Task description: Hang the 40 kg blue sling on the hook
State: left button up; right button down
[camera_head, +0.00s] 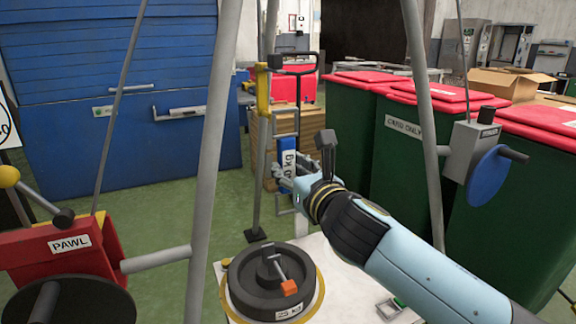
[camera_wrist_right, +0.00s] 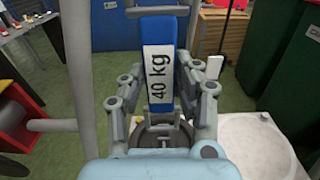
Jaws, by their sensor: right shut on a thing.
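The blue sling (camera_head: 288,146) with its white "40 kg" tag is in my right gripper (camera_head: 289,178), which is shut on it. The sling hangs upright near the middle of the head view, beside a grey post with a yellow upper part (camera_head: 263,92). In the right wrist view the sling (camera_wrist_right: 157,33) stands between the fingers of the right gripper (camera_wrist_right: 157,72), with the tag facing the camera. I cannot clearly make out the hook. My left gripper is not in view.
A dark round weight (camera_head: 253,298) with an orange-tipped metal piece (camera_head: 289,287) rests on a white surface below. Grey tripod legs (camera_head: 207,180) stand left and right. A red "PAWL" box (camera_head: 66,259) is at left, a blue-wheeled box (camera_head: 465,150) at right. Green bins (camera_head: 410,160) stand behind.

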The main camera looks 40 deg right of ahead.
jog(key=shift+w+a, duration=0.1)
jog(key=shift+w, duration=0.15)
jog(key=shift+w+d+f, duration=0.1)
jog(key=shift+w+d, duration=0.15)
jog(key=shift+w, duration=0.45)
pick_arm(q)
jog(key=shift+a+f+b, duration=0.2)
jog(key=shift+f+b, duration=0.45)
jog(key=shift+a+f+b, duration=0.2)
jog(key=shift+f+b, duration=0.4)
pick_arm(e)
jog(key=f+x, duration=0.1)
jog(key=x, duration=0.7)
jog(key=shift+w+f, duration=0.25)
jog(key=shift+w, duration=0.05)
jog(key=shift+d, duration=0.1)
jog(key=c, duration=0.9)
grip_release()
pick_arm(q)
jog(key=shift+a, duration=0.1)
pick_arm(e)
jog(key=shift+s, duration=0.1)
